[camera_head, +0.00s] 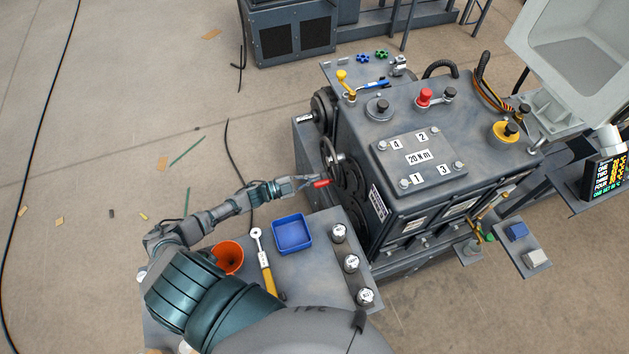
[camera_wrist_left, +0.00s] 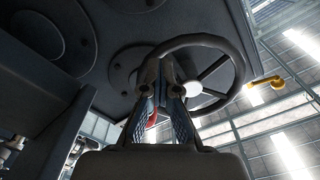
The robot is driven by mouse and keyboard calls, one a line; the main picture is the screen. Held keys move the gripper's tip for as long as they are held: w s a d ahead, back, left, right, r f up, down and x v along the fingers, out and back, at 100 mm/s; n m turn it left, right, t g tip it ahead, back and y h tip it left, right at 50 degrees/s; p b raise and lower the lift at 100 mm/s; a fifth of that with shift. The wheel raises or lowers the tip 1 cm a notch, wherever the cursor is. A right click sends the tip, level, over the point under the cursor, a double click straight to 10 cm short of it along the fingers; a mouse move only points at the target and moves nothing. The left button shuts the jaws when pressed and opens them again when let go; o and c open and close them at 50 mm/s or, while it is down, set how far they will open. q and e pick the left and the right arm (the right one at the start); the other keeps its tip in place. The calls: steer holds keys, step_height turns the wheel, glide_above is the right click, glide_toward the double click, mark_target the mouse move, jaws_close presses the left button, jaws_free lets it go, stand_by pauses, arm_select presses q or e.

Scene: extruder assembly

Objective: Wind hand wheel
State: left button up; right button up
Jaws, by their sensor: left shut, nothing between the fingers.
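The dark hand wheel (camera_head: 324,152) stands on the left side of the grey machine, and its red handle (camera_head: 321,183) sticks out toward my left gripper (camera_head: 306,181). The wheel (camera_wrist_left: 240,62) fills the upper middle of the left wrist view, with spokes and a pale hub (camera_wrist_left: 193,88). My left gripper (camera_wrist_left: 163,72) is shut, its fingertips overlapping the left part of the wheel. A bit of red (camera_wrist_left: 152,122) shows between the finger links. Whether the fingers touch the handle or rim is hard to tell. My right gripper is out of view.
The grey machine housing (camera_head: 418,157) stands close to the wheel. A bench (camera_head: 315,268) in front holds an orange cup (camera_head: 229,258), a blue tray (camera_head: 292,234), a yellow-handled wrench (camera_head: 267,270) and several round metal caps. Floor at left is mostly clear.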

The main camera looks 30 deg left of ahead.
arm_select(q)
steer(key=o, duration=0.9)
steer(key=shift+o, duration=0.2)
steer(key=p+v, duration=0.1)
steer(key=v, duration=0.5)
steer(key=shift+r, duration=0.1)
steer(key=shift+c, duration=0.4)
steer(key=shift+s, duration=0.1)
